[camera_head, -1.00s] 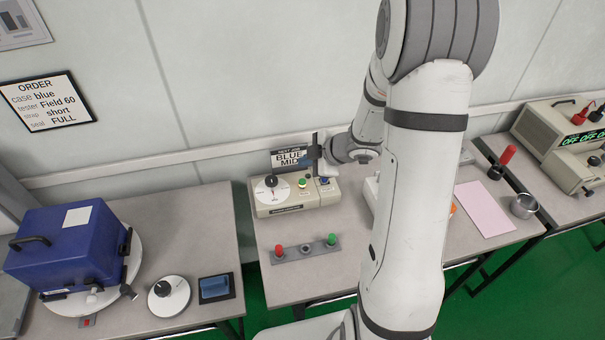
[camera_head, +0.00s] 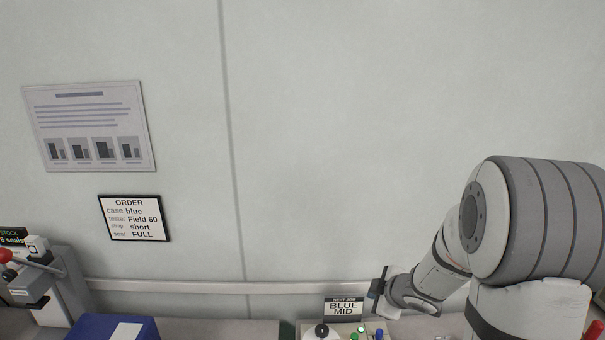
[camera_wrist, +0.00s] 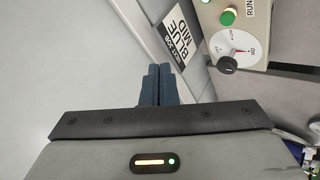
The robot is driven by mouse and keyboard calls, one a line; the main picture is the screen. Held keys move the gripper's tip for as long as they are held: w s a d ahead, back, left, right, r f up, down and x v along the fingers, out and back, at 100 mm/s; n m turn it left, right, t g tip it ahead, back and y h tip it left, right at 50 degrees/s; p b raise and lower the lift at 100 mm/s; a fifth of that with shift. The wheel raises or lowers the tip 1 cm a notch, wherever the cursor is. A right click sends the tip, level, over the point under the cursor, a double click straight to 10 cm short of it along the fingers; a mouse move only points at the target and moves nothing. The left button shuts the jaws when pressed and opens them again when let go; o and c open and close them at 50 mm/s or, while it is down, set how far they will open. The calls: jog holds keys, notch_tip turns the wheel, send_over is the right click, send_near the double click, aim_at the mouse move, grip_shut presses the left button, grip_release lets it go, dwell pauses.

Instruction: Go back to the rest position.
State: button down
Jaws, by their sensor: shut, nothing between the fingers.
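My gripper (camera_head: 374,290) is in the air in front of the wall, just right of and slightly above the "NEXT JOB BLUE MID" sign (camera_head: 343,307) in the head view. In the wrist view its two dark blue fingers (camera_wrist: 160,86) are together, with nothing between them. The sign also shows there (camera_wrist: 178,38), beyond the fingertips and a little to the right. The beige tester box (camera_wrist: 238,38) with its white dial, black knob and green button lies further right in that view. My gripper appears apart from both.
The wall holds the framed order card (camera_head: 134,218) and a poster (camera_head: 89,126). A wall rail (camera_head: 230,287) runs behind the benches. A blue case (camera_head: 90,330) and a red-handled device (camera_head: 40,285) are at lower left. Most bench surfaces are out of view. The wall area above is clear.

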jog(key=s+d+r+m+g+h, duration=0.1)
jog(key=s+d+r+m+h, duration=0.35)
jog(key=s+r+m, duration=0.4)
jog(key=s+a+r+m+g, duration=0.1)
jog(key=s+a+m+g, duration=0.1)
jog(key=s, duration=0.6)
jog(key=s+a+r+m+g+y, duration=0.1)
jog(key=s+a+r+m+g, duration=0.1)
jog(key=s+a+m, duration=0.2)
jog(key=s+a, duration=0.2)
jog(key=s, duration=0.2)
jog(key=shift+s+a+g, duration=0.2)
jog(key=shift+s+g, duration=0.1)
jog(key=shift+s, duration=0.1)
